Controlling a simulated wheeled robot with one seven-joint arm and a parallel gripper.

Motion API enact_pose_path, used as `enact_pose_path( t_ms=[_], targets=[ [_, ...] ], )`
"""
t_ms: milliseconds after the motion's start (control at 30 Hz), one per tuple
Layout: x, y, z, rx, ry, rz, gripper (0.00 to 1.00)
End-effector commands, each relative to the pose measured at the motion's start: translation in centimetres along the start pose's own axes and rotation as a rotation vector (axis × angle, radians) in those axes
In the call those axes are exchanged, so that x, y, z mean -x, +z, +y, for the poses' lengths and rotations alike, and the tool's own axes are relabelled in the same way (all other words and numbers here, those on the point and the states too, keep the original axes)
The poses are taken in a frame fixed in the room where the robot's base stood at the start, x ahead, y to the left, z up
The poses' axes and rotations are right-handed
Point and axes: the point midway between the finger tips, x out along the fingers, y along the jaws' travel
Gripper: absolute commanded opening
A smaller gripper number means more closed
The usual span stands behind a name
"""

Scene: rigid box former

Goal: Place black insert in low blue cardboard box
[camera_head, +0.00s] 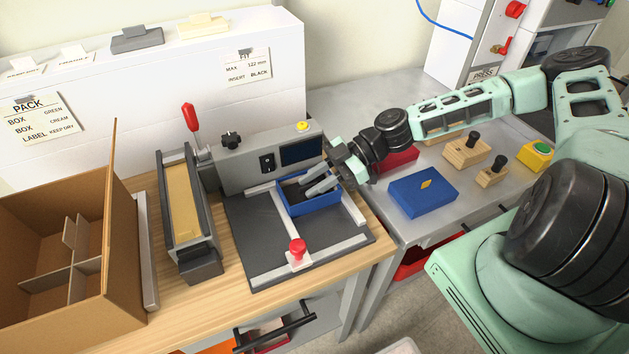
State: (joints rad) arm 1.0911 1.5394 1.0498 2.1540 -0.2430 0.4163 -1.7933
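The low blue cardboard box (322,208) is open and stands on the dark plate of the grey machine, against its light guide bars. A black piece, likely the insert (292,190), shows inside the box at its left part. My gripper (307,188) reaches in from the right with its two grey fingers slanting down into the box. The fingers look apart, with their tips beside the black piece. I cannot tell whether they hold it. The fingers and the box walls hide part of the box's inside.
A red knob (297,250) stands on the plate's front bar. A divided brown carton (50,255) stands at left.

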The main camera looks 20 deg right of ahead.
Motion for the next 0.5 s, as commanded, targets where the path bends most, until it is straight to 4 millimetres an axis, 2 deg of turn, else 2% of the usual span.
enact_pose_path(
  t_ms=[167,500],
  targets=[
    [1.6,0.0,0.1,0.000,0.005,-0.002,0.26],
    [8.7,0.1,0.1,0.000,0.006,-0.002,0.26]
  ],
)
